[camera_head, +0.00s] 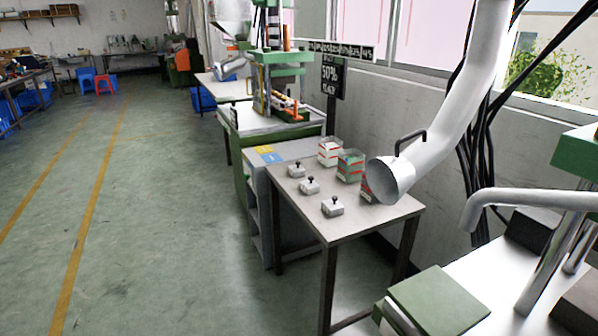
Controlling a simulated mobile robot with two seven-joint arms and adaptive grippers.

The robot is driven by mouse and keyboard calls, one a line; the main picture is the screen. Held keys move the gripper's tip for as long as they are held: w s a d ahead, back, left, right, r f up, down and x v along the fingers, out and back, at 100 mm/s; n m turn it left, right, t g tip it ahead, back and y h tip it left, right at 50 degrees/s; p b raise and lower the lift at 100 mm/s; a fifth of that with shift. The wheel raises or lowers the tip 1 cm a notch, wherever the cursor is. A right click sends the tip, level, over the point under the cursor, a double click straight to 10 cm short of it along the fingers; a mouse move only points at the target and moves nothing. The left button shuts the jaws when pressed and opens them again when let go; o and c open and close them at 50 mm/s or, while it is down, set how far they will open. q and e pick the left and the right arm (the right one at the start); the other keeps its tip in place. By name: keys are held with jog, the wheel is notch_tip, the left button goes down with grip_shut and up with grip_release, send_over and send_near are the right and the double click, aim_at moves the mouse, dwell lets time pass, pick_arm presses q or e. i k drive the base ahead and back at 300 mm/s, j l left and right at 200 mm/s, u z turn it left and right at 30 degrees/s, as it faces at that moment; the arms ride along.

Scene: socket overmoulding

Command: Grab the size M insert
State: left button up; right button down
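Three small grey metal blocks with black knobs stand in a row on a grey table: the far block (297,169), the middle block (309,187) and the near block (332,208). Behind them are small open boxes: a red and white box (330,151), a green and white box (350,165), and a third reddish box (367,190) mostly hidden by a white extraction hood. I see no readable size mark, so I cannot tell which thing is the size M insert. Neither of my grippers is in view.
The white hood (392,178) hangs over the right side of the grey table (347,224). A green press (278,75) stands beyond it. Another machine with a green block (438,300) is at lower right. The green floor (170,230) to the left is clear.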

aim_at(297, 171)
jog(key=i+j, duration=1.35)
jog(key=i, duration=0.2)
jog(key=i+j+z, duration=0.2)
jog(key=i+j, duration=0.6)
jog(key=j, duration=0.1)
